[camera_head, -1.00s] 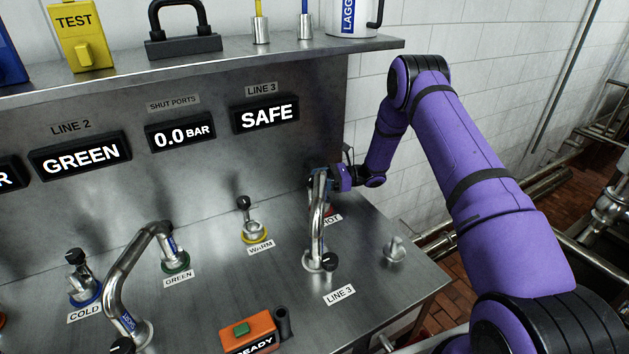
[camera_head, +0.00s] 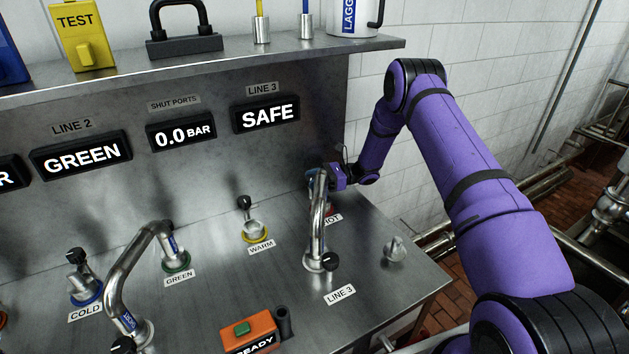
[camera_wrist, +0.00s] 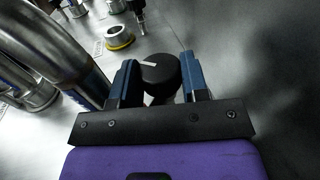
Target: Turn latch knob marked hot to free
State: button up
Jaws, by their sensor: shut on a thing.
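In the wrist view a round black knob (camera_wrist: 160,74) with a pale pointer mark sits between the two blue fingers of my gripper (camera_wrist: 161,82). The fingers are shut on it. In the head view my gripper (camera_head: 322,178) is at the back right of the steel bench, behind the upper end of the bent line 3 pipe (camera_head: 318,222). The knob itself is hidden in the head view.
The line 3 pipe stands close to the left of my fingers in the wrist view (camera_wrist: 62,50). The warm port (camera_head: 255,231) lies left of it. A small metal knob (camera_head: 395,249) stands at right. The line 3 display (camera_head: 266,115) reads SAFE.

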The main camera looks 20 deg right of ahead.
jog(key=n+g, duration=0.1)
jog(key=g, duration=0.1)
jog(key=n+g, duration=0.2)
jog(key=g, duration=0.1)
jog(key=shift+w+h, duration=0.15)
jog(key=shift+h, duration=0.15)
jog(key=o, duration=0.6)
jog(key=shift+o, duration=0.2)
jog(key=v, duration=1)
jog(key=shift+w+d, duration=0.2)
jog(key=shift+d, duration=0.15)
